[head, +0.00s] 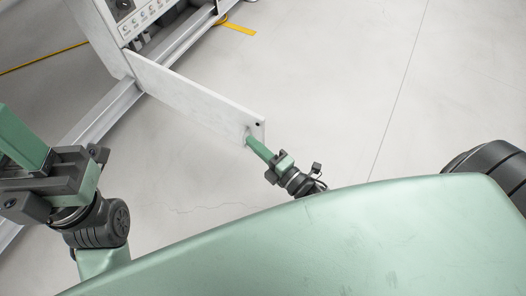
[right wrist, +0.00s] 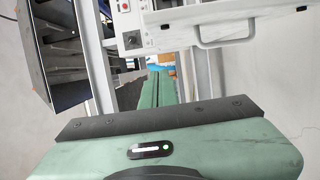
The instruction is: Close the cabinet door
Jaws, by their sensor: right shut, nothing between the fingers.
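The cabinet (head: 112,38) is a white unit at the upper left of the head view. Its flat white door (head: 190,92) stands open, swung out over the floor toward the lower right. My right gripper (head: 248,138) is shut and empty, with its green fingertips at the door's free end, seemingly touching it. In the right wrist view the closed green fingers (right wrist: 163,90) point ahead below a white panel with a handle (right wrist: 225,32). I cannot tell if that panel is the door. My left gripper (head: 22,140) is at the left edge, away from the door; its fingertips are not clear.
A pale metal rail (head: 108,115) runs along the floor beneath the cabinet. The pale floor (head: 330,80) right of the door is clear. In the right wrist view, a dark shelved unit (right wrist: 62,50) stands at the left.

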